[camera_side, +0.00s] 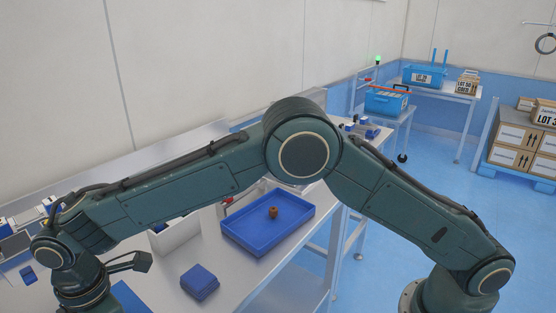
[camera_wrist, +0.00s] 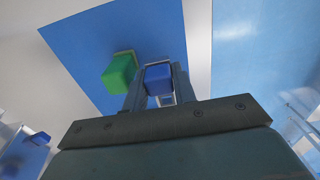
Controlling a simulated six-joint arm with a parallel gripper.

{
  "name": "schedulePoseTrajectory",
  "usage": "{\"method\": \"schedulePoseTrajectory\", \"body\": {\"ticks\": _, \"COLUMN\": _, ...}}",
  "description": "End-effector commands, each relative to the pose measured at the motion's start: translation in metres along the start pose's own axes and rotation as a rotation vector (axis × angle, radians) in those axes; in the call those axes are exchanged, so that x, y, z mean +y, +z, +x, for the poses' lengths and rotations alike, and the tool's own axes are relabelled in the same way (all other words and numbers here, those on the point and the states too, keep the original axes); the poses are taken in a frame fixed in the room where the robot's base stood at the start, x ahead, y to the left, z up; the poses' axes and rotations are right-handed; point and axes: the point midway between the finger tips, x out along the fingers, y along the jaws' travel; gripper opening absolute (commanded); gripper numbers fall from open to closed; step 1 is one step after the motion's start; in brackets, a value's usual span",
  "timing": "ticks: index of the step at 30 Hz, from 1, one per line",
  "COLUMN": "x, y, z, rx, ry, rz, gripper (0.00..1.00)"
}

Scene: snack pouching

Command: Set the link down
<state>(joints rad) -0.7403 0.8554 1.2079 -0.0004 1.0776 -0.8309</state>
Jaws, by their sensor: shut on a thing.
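My gripper (camera_wrist: 158,90) is shut on a small blue block (camera_wrist: 158,77), which shows between the two fingers in the wrist view. I cannot tell from its look whether it is the link. A green block (camera_wrist: 119,70) is just left of the fingers, over a blue mat (camera_wrist: 90,45). Whether the held block touches the mat is not clear. In the side view the mat (camera_side: 129,298) shows only in part at the bottom edge. There the fingertips and the held block are out of sight below my wrist.
A blue tray (camera_side: 250,243) with a brown piece (camera_side: 273,212) in it stands on the metal bench. A stack of dark blue pouches (camera_side: 199,281) lies in front of it. Bare bench shows around the pouches.

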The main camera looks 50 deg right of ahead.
Motion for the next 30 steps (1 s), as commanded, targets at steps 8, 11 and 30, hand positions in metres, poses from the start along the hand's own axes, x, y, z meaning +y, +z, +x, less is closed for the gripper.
{"method": "schedulePoseTrajectory", "body": {"ticks": 8, "x": 0.000, "y": 0.000, "z": 0.031, "rx": -0.001, "ry": -0.001, "rz": 0.000, "gripper": 0.00}}
{"method": "schedulePoseTrajectory", "body": {"ticks": 11, "x": 0.000, "y": 0.000, "z": 0.035, "rx": 0.001, "ry": 0.001, "rz": 0.000, "gripper": 0.00}}
{"method": "schedulePoseTrajectory", "body": {"ticks": 30, "x": 0.000, "y": 0.000, "z": 0.039, "rx": 0.000, "ry": 0.000, "rz": 0.000, "gripper": 0.36}}
